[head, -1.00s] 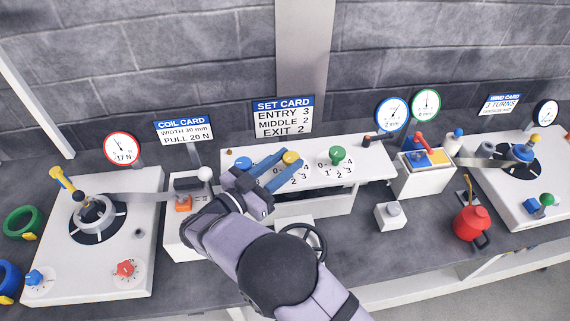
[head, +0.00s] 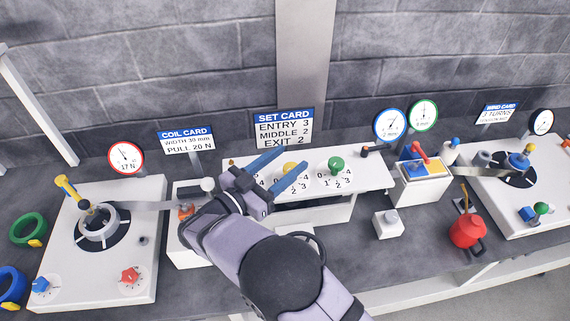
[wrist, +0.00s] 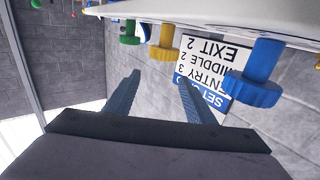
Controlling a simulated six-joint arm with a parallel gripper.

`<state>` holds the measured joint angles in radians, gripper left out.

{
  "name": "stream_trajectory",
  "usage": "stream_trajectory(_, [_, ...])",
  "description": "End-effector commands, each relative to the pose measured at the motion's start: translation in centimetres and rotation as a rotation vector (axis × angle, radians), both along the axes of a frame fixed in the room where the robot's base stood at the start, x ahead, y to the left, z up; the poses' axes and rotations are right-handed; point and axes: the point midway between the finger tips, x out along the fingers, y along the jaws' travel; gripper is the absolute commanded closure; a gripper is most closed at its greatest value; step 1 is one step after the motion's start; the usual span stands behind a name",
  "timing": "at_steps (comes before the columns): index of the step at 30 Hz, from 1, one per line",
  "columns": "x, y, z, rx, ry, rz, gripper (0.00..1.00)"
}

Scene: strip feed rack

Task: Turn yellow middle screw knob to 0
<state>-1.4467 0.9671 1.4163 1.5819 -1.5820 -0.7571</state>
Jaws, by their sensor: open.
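The yellow middle knob (head: 291,168) stands on the white panel of the rack, between the green knob (head: 336,164) and the blue knob, which my gripper hides in the head view. Its setting cannot be read. My gripper (head: 293,158) is open, and its two blue fingers appear either side of the yellow knob in the head view. The wrist view, upside down, shows the yellow knob (wrist: 165,42) beyond the fingertips and apart from them, with nothing between the fingers (wrist: 158,79). The blue knob (wrist: 254,75) and green knob (wrist: 130,33) flank it there.
The set card (head: 284,128) behind the panel reads entry 3, middle 2, exit 2. A white-topped lever (head: 208,185) and orange part (head: 187,212) stand left of my gripper.

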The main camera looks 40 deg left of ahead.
Motion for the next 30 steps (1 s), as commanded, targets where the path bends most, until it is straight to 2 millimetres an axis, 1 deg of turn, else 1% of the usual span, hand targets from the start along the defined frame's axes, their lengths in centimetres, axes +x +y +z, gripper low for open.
stream_trajectory(1, [0.0,0.0,1.5,0.001,0.000,0.000,0.50])
stream_trajectory(3, [0.0,0.0,2.6,0.001,0.000,0.000,0.50])
stream_trajectory(6, [0.0,0.0,4.0,0.001,0.000,0.000,0.50])
stream_trajectory(10, [0.0,0.0,5.4,0.001,0.000,0.000,0.50])
stream_trajectory(15, [0.0,0.0,6.2,0.000,-0.001,-0.001,0.50])
stream_trajectory(25, [0.0,0.0,6.1,0.001,-0.001,0.000,0.50])
stream_trajectory(28, [0.4,0.0,6.4,0.007,-0.016,0.006,0.50])
stream_trajectory(30, [1.1,0.1,6.8,0.015,-0.042,0.020,0.50])
